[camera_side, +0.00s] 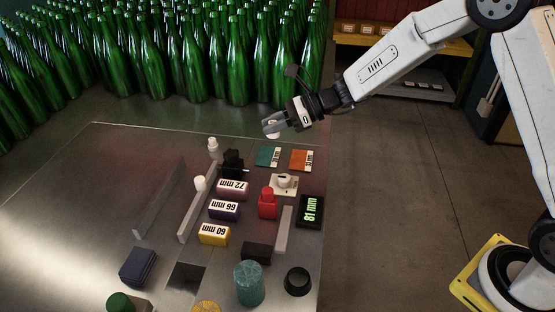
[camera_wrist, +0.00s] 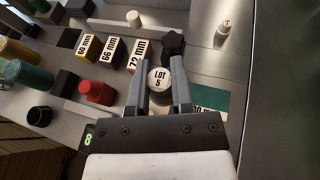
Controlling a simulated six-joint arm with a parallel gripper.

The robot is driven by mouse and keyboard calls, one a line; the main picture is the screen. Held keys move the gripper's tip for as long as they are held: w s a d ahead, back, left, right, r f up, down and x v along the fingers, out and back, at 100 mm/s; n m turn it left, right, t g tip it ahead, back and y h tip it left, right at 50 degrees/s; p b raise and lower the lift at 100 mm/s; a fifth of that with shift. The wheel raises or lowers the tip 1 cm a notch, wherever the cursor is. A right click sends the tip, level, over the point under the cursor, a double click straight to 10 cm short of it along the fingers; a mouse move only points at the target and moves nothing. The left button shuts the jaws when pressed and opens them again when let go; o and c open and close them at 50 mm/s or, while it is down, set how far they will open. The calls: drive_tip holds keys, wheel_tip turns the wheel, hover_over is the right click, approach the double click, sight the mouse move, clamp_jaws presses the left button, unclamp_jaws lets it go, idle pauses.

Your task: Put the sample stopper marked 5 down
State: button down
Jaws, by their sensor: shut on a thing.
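My gripper (camera_side: 274,127) is shut on the sample stopper (camera_wrist: 159,83), a pale round piece whose top reads "LOT 5". In the wrist view its label faces the camera between the two grey fingers (camera_wrist: 159,92). In the side view a little of its white body (camera_side: 273,132) shows at the fingertips. The gripper holds it above the far right part of the metal table, apart from the surface as far as I can see. Two other pale stoppers stand on the table, one at the back (camera_side: 213,146) and one by a metal rail (camera_side: 200,184).
Green bottles (camera_side: 236,60) crowd the table's back. Near my gripper are a black knobbed part (camera_side: 232,163), green card (camera_side: 267,157), orange card (camera_side: 301,160) and white fixture (camera_side: 284,185). Blocks marked 72 (camera_side: 233,189), 66 and 60 mm stand nearer. The table's left is mostly bare.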

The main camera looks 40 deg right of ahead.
drive_tip(key=shift+d+r, duration=0.3)
drive_tip(key=s+d+r+m+t+h, duration=0.2)
drive_tip(key=s+d+m+t+h, duration=0.1)
drive_tip(key=d, duration=0.3)
drive_tip(key=s+d+r+m+t+h, duration=0.2)
drive_tip(key=s+d+m+t+h, duration=0.1)
drive_tip(key=s+d+m+h, duration=0.1)
drive_tip(key=shift+d+r+m+t+h, duration=0.3)
drive_tip(key=shift+d+m+h, duration=0.3)
drive_tip(key=shift+d+m, duration=0.55)
drive_tip(key=shift+a, duration=0.1)
